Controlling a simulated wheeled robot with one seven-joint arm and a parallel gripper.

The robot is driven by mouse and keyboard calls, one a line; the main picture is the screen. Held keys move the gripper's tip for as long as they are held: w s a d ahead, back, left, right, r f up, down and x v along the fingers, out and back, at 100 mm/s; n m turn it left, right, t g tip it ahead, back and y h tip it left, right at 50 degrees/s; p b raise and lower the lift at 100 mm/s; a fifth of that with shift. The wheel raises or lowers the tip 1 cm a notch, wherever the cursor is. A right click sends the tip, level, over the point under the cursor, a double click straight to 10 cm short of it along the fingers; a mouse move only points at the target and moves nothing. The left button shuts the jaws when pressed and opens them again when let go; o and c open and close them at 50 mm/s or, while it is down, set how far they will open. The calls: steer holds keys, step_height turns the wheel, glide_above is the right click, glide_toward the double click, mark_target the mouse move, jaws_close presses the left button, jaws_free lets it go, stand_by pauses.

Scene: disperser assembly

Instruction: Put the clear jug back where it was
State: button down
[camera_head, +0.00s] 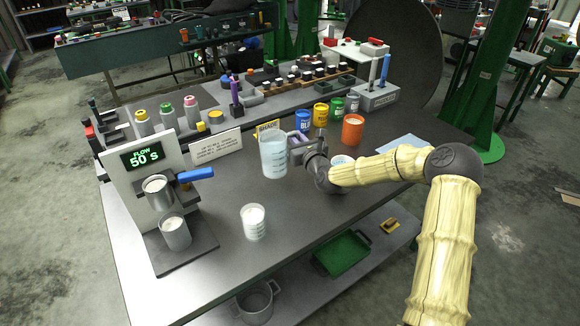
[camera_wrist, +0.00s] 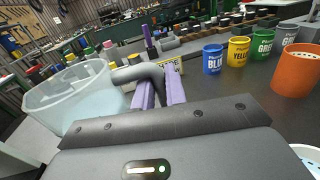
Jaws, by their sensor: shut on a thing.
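The clear jug (camera_head: 273,157) holds a pale bluish liquid and looks upright in the head view, over the middle of the table. My gripper (camera_head: 298,146) is at its right side, shut on its handle. In the wrist view the jug (camera_wrist: 78,95) is at the left, and its grey handle (camera_wrist: 138,73) runs to the purple fingers of my gripper (camera_wrist: 160,88). I cannot tell whether the jug's base touches the table (camera_head: 300,215) or hangs a little above it.
A flow stand (camera_head: 150,180) showing "50 s" is at the left with metal cups. A white beaker (camera_head: 253,222) stands in front of the jug. Blue (camera_head: 303,121), yellow (camera_head: 321,115), green and orange (camera_head: 353,129) cans stand behind right. A white sign (camera_head: 216,147) is behind left.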

step_height(320, 180, down, 3)
steer(key=shift+w+a+r, duration=0.1)
steer(key=shift+s+a+f, duration=0.15)
steer(key=shift+s+f, duration=0.05)
steer(key=shift+f, duration=0.2)
steer(key=shift+d, duration=0.2)
steer(key=shift+w, duration=0.1)
steer(key=shift+d+f, duration=0.1)
steer(key=shift+f, duration=0.2)
step_height(320, 180, down, 3)
steer(key=shift+f+p, duration=0.1)
steer(key=shift+p, duration=0.25)
